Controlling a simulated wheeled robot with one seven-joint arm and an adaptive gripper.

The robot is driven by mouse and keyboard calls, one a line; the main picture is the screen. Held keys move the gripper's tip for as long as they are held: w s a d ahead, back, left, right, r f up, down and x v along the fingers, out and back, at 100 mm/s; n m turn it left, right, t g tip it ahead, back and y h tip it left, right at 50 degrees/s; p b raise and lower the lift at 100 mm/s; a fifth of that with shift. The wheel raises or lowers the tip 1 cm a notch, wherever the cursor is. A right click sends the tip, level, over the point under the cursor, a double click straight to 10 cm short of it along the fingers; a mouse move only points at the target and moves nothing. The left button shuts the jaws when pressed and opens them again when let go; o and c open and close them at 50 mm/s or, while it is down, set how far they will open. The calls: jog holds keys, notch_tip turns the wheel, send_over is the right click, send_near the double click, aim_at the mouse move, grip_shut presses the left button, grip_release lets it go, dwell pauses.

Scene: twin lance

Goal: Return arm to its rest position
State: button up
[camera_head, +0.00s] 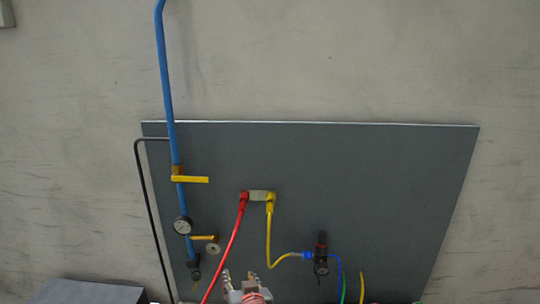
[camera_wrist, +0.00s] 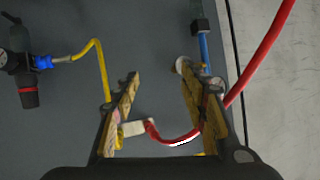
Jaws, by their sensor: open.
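My gripper (camera_head: 245,280) is at the bottom of the head view, low in front of the grey panel. In the wrist view its two yellow-faced fingers (camera_wrist: 158,75) stand apart with nothing held between their tips. A pale block (camera_head: 260,196) is on the panel, with a red hose (camera_head: 236,235) at its left and a yellow hose (camera_head: 268,235) at its right. In the wrist view the pale block (camera_wrist: 134,129) shows between the fingers, and the red hose (camera_wrist: 262,55) runs behind the right finger. Whether it touches the finger is unclear.
A black regulator (camera_head: 320,255) sits at lower right. A dark box top (camera_head: 90,292) is at bottom left. The panel's (camera_head: 400,190) right part is bare.

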jog(key=s+d+f+n+g+b, duration=0.1)
jog(key=s+d+f+g+b, duration=0.2)
jog(key=s, duration=0.4)
jog(key=s+d+f+n+g+b, duration=0.1)
jog(key=s+d+f+g+b, duration=0.1)
jog(key=s+f+g, duration=0.3)
jog(key=s+d+f+m+h+b, duration=0.1)
jog(key=s+d+b, duration=0.3)
jog(key=d, duration=0.3)
jog(key=s+d+f+m+h+b, duration=0.1)
jog(key=s+d+b, duration=0.3)
jog(key=d, duration=0.4)
jog(key=s+d+f+m+t+h+b, duration=0.1)
jog(key=s+d+f+m+h+b, duration=0.1)
jog(key=s+d+b, duration=0.3)
jog(key=shift+s+d, duration=0.45)
jog(key=shift+d, duration=0.8)
